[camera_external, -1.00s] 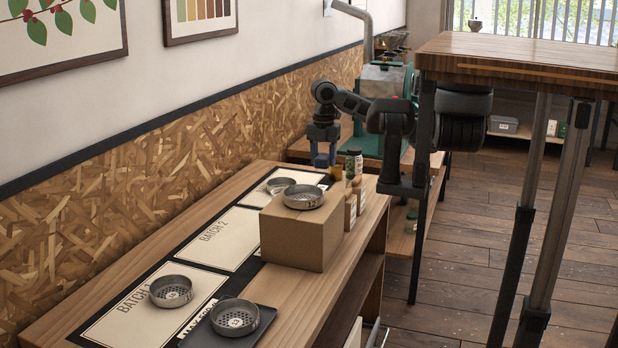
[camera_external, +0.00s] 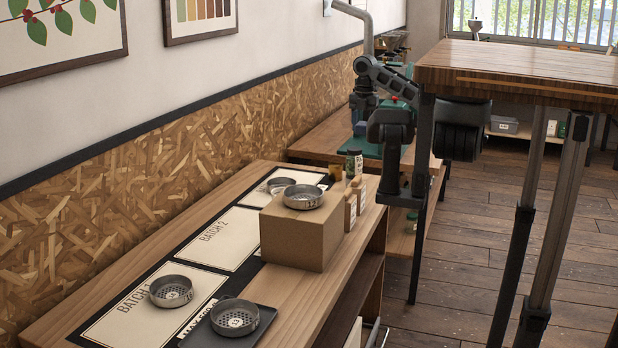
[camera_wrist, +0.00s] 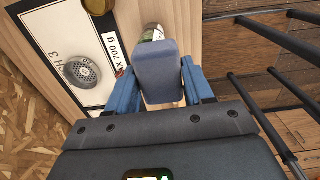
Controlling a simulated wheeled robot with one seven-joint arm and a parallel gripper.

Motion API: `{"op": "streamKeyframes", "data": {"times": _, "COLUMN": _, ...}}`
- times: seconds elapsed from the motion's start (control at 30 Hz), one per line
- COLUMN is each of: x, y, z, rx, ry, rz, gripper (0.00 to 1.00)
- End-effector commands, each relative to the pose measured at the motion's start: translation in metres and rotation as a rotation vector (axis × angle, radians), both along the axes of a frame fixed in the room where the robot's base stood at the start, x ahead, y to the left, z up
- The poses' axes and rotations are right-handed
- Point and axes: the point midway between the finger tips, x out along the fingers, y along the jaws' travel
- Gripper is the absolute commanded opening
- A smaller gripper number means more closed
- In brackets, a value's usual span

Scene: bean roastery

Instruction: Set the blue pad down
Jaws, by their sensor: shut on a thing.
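The blue pad (camera_wrist: 157,68) is a slate-blue block with rounded corners. In the wrist view it sits between the two blue fingers of my gripper (camera_wrist: 160,85), which is shut on it.
The mat table (camera_external: 150,262) carries several perforated metal dishes, a dark tray (camera_external: 262,318) and a cardboard box (camera_external: 300,240). A tall wooden table (camera_external: 520,62) stands at right.

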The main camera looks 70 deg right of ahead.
Motion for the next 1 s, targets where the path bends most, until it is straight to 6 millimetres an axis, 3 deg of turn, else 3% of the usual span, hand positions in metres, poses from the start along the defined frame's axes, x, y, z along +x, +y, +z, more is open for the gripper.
{"op": "streamKeyframes", "data": {"times": 0.03, "x": -0.016, "y": -0.023, "z": -0.002, "rx": 0.002, "ry": 0.001, "rz": -0.014, "gripper": 0.23}}
{"op": "streamKeyframes", "data": {"times": 0.2, "x": -0.061, "y": -0.078, "z": -0.002, "rx": 0.004, "ry": 0.003, "rz": -0.013, "gripper": 0.23}}
{"op": "streamKeyframes", "data": {"times": 0.4, "x": -0.102, "y": -0.115, "z": -0.003, "rx": 0.007, "ry": 0.005, "rz": -0.013, "gripper": 0.23}}
{"op": "streamKeyframes", "data": {"times": 0.6, "x": -0.131, "y": -0.138, "z": -0.006, "rx": 0.014, "ry": 0.006, "rz": -0.010, "gripper": 0.23}}
{"op": "streamKeyframes", "data": {"times": 1.0, "x": -0.127, "y": -0.135, "z": -0.079, "rx": 0.016, "ry": 0.004, "rz": -0.007, "gripper": 0.23}}
